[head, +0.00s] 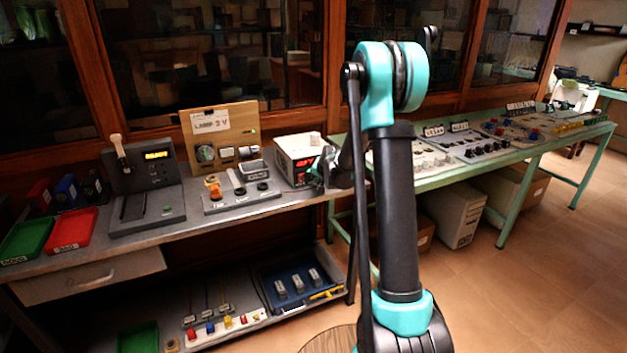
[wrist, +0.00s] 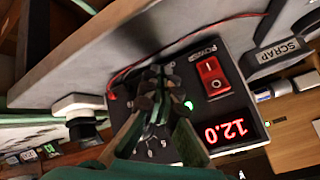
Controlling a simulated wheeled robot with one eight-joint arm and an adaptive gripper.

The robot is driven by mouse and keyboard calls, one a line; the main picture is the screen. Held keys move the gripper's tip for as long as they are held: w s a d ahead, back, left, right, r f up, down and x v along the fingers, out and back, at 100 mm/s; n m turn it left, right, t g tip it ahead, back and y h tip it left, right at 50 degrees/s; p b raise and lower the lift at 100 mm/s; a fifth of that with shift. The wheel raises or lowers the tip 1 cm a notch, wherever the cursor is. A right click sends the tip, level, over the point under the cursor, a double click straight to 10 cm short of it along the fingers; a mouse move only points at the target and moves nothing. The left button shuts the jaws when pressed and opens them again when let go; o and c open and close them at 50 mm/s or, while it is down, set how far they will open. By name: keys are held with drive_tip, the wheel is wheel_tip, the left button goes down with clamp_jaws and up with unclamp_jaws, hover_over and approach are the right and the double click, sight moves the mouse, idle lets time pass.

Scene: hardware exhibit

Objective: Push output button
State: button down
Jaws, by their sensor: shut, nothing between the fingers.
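The power supply (head: 297,147) is a white-topped box with a dark front on the grey bench, left of my arm in the head view. In the wrist view its black front panel (wrist: 226,104) carries a red rocker switch (wrist: 212,76), a lit green light (wrist: 188,105) and a red display (wrist: 224,131) reading 12.0. My gripper (wrist: 158,82) is shut and empty, with its fingertips over the panel left of the red switch. Whether they touch it I cannot tell. No output button can be made out; my fingers hide part of the panel. My gripper (head: 323,172) also shows in front of the supply in the head view.
A wooden lamp board (head: 222,118) and a grey switch box (head: 218,204) stand left of the supply. A red tray (head: 71,232) and a green tray (head: 24,241) lie further left. A green table (head: 560,135) with panels stands to the right. Floor is open at the lower right.

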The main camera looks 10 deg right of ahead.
idle(0.3)
drive_tip(key=shift+s+d, duration=0.15)
drive_tip(key=shift+s, duration=0.3)
drive_tip(key=s, duration=0.2)
drive_tip(key=s+d, duration=0.1)
drive_tip(key=s, duration=0.2)
drive_tip(key=shift+s+d, duration=0.35)
drive_tip(key=shift+d, duration=0.05)
idle(1.1)
